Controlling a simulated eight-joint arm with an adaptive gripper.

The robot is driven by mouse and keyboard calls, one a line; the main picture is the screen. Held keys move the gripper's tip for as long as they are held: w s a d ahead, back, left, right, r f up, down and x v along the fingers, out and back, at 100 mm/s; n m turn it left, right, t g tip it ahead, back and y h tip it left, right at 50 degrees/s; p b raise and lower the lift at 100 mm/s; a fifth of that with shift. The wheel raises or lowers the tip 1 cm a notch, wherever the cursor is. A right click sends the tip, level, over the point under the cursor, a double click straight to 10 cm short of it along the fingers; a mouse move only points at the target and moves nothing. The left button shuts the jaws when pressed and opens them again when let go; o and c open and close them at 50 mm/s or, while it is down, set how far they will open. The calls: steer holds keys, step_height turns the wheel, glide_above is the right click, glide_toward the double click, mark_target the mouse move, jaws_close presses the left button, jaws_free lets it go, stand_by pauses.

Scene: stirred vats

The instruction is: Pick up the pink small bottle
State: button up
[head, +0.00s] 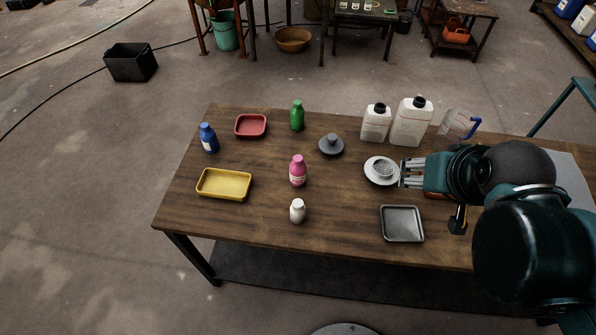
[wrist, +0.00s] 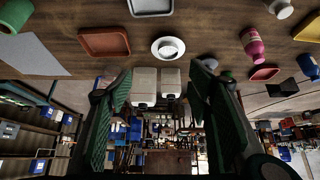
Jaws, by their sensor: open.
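The pink small bottle (head: 298,172) stands upright near the middle of the wooden table, with a pale label on its front. It also shows in the wrist view (wrist: 252,46) at the upper right. My gripper (head: 403,173) is to the right of the bottle, pointing left, with the white round dish between them. In the wrist view my gripper (wrist: 158,84) has its two green fingers wide apart with nothing between them.
A white bottle (head: 298,211) stands in front of the pink one, a green bottle (head: 297,117) behind it. A grey lidded piece (head: 331,145), white dish (head: 381,171), grey tray (head: 402,224) and yellow tray (head: 224,184) lie around. White jugs (head: 411,122) stand behind.

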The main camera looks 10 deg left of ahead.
steer(key=shift+a, duration=0.1)
steer(key=m+g+p, duration=0.6)
steer(key=m, duration=0.8)
glide_above(297, 157)
steer(key=d, duration=0.9)
step_height(297, 157, down, 8)
steer(key=a+f+m, duration=0.2)
steer(key=a+f, duration=0.1)
steer(key=a, duration=0.1)
steer(key=a+f+m+g+p, duration=0.1)
steer(key=a+f+m, duration=0.1)
steer(key=a+f, duration=0.2)
steer(key=shift+f, duration=0.15)
steer(key=shift+a+f+m, duration=0.4)
steer(key=shift+a+f, duration=0.05)
steer(key=shift+s+f, duration=0.1)
steer(key=shift+f, duration=1.2)
steer(key=shift+f, duration=0.1)
